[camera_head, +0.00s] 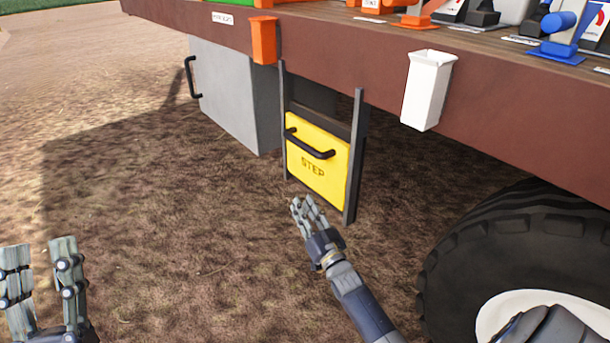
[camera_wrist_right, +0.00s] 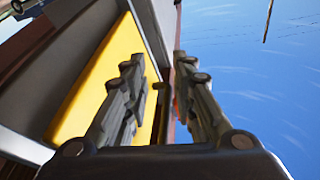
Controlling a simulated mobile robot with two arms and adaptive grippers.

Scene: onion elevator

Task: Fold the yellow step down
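The yellow step (camera_head: 318,160) stands upright, folded up in its dark frame under the trailer's side. It bears the word STEP and a black bar handle (camera_head: 309,145) near its top. My right gripper (camera_head: 306,207) is just below and in front of the step's lower left part, apart from the handle. In the right wrist view the right gripper's two fingers (camera_wrist_right: 155,95) stand apart with nothing between them, and the yellow step (camera_wrist_right: 95,90) shows behind the left finger. My left gripper (camera_head: 40,255) is at the lower left, fingers apart and empty, far from the step.
The trailer's brown edge (camera_head: 340,50) runs above the step. A grey box (camera_head: 235,95) with a black handle is left of it. An orange holder (camera_head: 263,40) and a white holder (camera_head: 428,90) hang from the edge. A large tyre (camera_head: 530,240) is at right. Ground at left is clear.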

